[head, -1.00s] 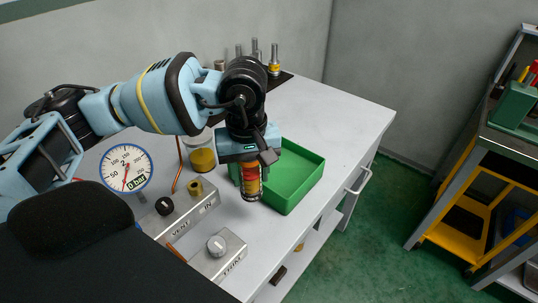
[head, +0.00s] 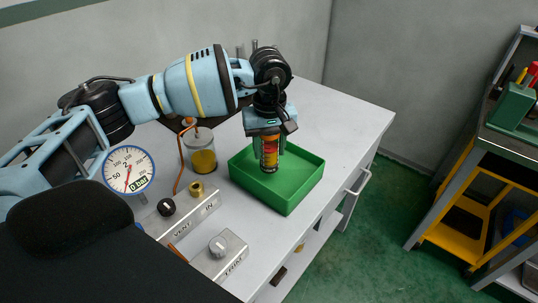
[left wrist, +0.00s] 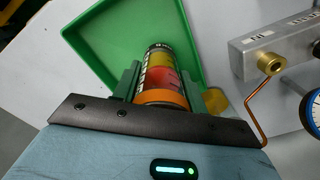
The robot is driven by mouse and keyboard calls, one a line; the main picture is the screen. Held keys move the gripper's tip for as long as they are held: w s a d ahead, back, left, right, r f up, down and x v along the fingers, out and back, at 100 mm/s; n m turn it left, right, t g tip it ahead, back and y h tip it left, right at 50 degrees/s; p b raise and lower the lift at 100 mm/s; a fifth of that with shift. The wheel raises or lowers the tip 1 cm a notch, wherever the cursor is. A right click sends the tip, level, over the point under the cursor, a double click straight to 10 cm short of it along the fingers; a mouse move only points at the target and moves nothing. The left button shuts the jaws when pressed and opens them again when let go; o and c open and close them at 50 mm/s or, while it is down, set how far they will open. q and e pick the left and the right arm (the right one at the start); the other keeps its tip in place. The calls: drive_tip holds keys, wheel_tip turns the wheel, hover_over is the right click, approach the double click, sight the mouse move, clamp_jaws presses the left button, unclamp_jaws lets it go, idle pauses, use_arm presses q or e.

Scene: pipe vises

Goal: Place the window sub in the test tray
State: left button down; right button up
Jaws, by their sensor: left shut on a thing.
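The window sub (head: 269,156) is a small cylinder with orange, red and yellow bands and dark ends. My left gripper (head: 268,150) is shut on it and holds it upright over the green test tray (head: 301,193). In the left wrist view the window sub (left wrist: 160,72) sits between the two green fingers (left wrist: 165,88), with the tray (left wrist: 95,45) behind it. I cannot tell whether its lower end touches the tray floor. The tray looks otherwise empty. My right gripper is not in view.
Left of the tray stand a jar of yellow fluid (head: 203,158), a VENT/IN block (head: 187,215) with a brass fitting, a TRIM block (head: 220,257) and a pressure gauge (head: 129,170). Metal parts stand behind my arm. The right of the bench (head: 350,115) is clear.

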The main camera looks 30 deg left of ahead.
sight(269, 157)
use_arm(q)
drive_tip(key=shift+f, duration=1.4)
drive_tip(key=shift+f, duration=0.15)
drive_tip(key=c, duration=0.8)
unclamp_jaws()
wheel_tip(269, 157, up, 12)
drive_tip(key=shift+r, duration=0.15)
drive_tip(key=shift+s, duration=0.1)
